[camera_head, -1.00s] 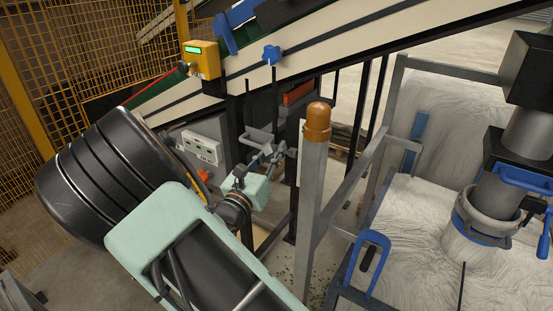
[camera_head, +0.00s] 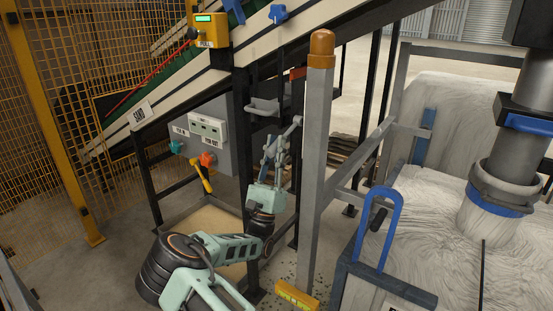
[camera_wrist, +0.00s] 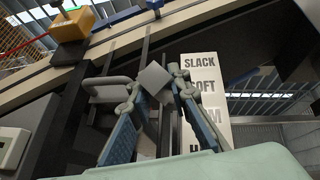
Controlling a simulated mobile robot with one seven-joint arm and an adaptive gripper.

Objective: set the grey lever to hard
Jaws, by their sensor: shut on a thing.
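The grey lever's block-shaped end (camera_wrist: 153,80) shows in the wrist view between the fingers of my gripper (camera_wrist: 155,92), which is shut on it. A white scale plate (camera_wrist: 203,100) stands just right of it. It reads SLACK at the top, then a partly covered SOFT, a word ending in M, and one starting with H at the bottom. The grey end appears level with the upper words, but the slant of the view hides its exact setting. In the head view my gripper (camera_head: 278,155) reaches up beside a dark post; the lever there is hard to make out.
A grey post with an orange cap (camera_head: 318,150) stands close right of my gripper. A grey bracket (camera_head: 263,106) is just above left. A grey box with labels (camera_head: 207,128) and a yellow-handled valve (camera_head: 202,172) are left. The conveyor (camera_head: 150,108) slants above.

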